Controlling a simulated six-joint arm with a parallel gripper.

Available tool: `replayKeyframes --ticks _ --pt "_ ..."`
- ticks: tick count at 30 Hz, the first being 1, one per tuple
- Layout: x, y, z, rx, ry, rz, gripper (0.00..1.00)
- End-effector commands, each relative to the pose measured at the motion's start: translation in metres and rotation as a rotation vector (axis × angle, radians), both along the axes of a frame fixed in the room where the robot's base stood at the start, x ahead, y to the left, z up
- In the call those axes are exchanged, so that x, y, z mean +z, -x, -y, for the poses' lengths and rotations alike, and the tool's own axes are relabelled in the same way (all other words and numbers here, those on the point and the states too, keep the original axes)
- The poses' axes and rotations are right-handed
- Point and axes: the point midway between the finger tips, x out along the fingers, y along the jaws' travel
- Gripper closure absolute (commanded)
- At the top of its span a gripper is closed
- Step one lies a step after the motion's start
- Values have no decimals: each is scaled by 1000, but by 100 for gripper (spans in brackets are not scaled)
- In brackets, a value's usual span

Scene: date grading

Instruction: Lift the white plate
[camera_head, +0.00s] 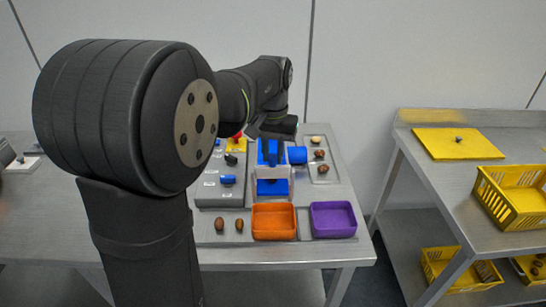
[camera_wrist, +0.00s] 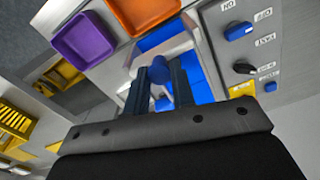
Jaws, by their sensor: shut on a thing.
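The white plate (camera_head: 278,172) stands in the blue frame (camera_head: 266,187) of a small device in the middle of the bench. In the wrist view the pale plate (camera_wrist: 147,57) shows just beyond my fingers. My gripper (camera_head: 272,151) reaches down from above at this device. In the wrist view my gripper (camera_wrist: 161,78) has its two dark fingers on either side of a rounded blue knob (camera_wrist: 160,74) and is shut on it. The knob is in front of the plate; how they join is partly hidden by my fingers.
An orange tray (camera_head: 273,236) and a purple tray (camera_head: 333,234) stand in front of the device. A grey panel with knobs (camera_head: 222,192) is at its left. Dates (camera_head: 219,224) lie near the front edge. A side table at right holds yellow baskets (camera_head: 510,203).

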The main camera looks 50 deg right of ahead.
Motion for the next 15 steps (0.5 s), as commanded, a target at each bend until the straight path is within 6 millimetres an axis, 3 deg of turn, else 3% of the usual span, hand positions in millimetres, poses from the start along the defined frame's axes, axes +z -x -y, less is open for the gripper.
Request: replayKeyframes --ticks 3,4,6,15 --pt "5 -1 1 0 9 5 100" --pt "5 -1 1 0 10 6 76" --pt "5 -1 1 0 10 6 62" --pt "4 0 1 0 7 4 62"
